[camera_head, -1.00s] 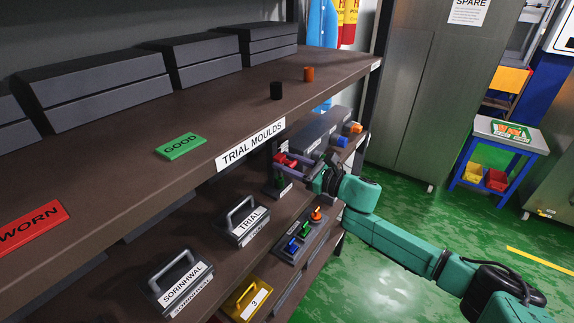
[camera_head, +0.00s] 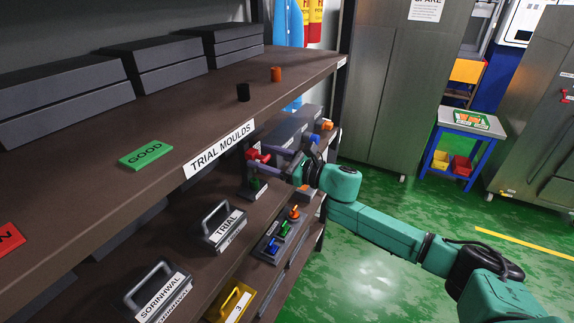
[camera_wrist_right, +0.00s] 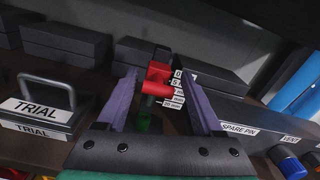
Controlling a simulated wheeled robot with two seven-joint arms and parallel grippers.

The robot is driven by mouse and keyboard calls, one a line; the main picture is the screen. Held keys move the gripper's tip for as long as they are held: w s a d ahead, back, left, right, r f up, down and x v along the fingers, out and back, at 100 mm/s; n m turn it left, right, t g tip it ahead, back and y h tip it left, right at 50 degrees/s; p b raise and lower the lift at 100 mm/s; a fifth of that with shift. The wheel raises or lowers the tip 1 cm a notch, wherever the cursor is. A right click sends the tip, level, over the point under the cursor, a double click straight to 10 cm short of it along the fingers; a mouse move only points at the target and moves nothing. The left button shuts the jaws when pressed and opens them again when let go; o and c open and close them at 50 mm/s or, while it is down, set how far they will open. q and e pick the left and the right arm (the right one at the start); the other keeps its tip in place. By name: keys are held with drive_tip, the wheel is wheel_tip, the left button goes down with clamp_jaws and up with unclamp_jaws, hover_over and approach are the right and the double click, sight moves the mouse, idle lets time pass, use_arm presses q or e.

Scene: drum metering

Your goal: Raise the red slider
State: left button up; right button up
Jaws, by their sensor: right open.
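The red slider (camera_head: 257,155) is on an upright gauge with a green lower part at the far end of the middle shelf. My right gripper (camera_head: 270,168) is at the slider. Its two purple fingers are open, one to each side of the red knob with gaps showing. How deep the knob sits between them is hard to tell. My left gripper is not in view.
The upper shelf (camera_head: 185,118) overhangs close above. A spare pin holder (camera_wrist_right: 238,128) is to the right.

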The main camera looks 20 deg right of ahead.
drive_tip(key=b+v, duration=0.5)
drive_tip(key=v, duration=0.8)
